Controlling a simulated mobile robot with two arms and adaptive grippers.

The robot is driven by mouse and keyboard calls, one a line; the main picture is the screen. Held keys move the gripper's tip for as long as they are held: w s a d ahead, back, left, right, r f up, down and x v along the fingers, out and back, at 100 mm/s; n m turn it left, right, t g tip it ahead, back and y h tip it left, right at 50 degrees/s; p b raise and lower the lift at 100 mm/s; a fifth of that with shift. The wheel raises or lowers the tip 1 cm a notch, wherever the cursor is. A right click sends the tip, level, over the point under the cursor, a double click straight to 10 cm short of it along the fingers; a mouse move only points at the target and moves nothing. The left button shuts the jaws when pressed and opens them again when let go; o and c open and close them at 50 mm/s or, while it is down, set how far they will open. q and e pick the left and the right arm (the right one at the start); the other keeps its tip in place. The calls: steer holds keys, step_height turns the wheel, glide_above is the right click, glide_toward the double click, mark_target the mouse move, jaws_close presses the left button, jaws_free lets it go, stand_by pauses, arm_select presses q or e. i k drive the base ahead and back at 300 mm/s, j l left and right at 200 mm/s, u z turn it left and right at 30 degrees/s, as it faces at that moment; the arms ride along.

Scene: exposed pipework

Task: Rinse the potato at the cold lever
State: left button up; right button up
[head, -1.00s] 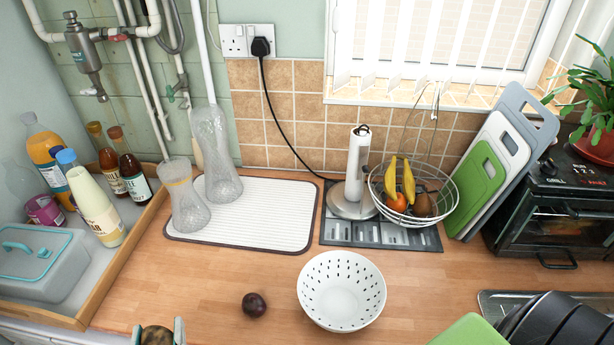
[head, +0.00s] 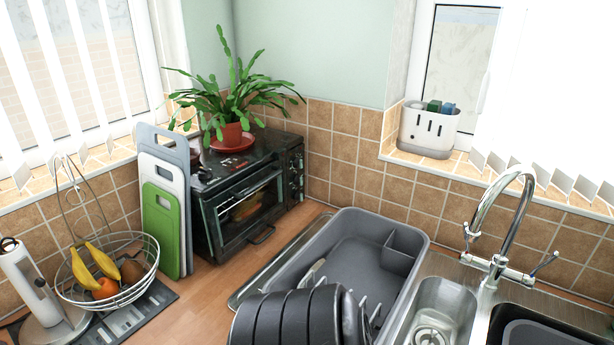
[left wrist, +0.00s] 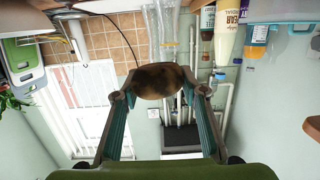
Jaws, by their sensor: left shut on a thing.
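The potato (left wrist: 157,80), brown with darker patches, is held between the fingertips of my left gripper (left wrist: 160,90) in the left wrist view. That view is upside down. In the head view a chrome tap (head: 513,212) with a curved spout stands behind the sink. It has a left lever (head: 470,231) and a right lever (head: 545,262); I cannot tell which is cold. The metal sink basin (head: 440,300) with a drain lies below it. Neither gripper shows in the head view.
A dark basin (head: 550,325) is at the right. The black toaster oven (head: 245,205), chopping boards (head: 163,215) and wire fruit basket (head: 110,285) line the back left.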

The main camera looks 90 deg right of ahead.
mark_target(528, 281)
steer(key=k+j+z, duration=0.1)
steer(key=z, duration=0.3)
steer(key=k+j+z, duration=0.15)
steer(key=z, duration=0.3)
steer(key=k+j+z, duration=0.1)
steer(key=z, duration=0.3)
steer(key=k+z, duration=0.2)
steer(key=z, duration=0.25)
steer(key=k+l+z, duration=0.2)
steer(key=z, duration=0.2)
steer(key=k+l+z, duration=0.2)
steer(key=z, duration=0.25)
steer(key=k+l+z, duration=0.15)
steer(key=l+z, duration=0.25)
steer(key=k+l+z, duration=0.1)
steer(key=z, duration=0.35)
steer(key=l+z, duration=0.45)
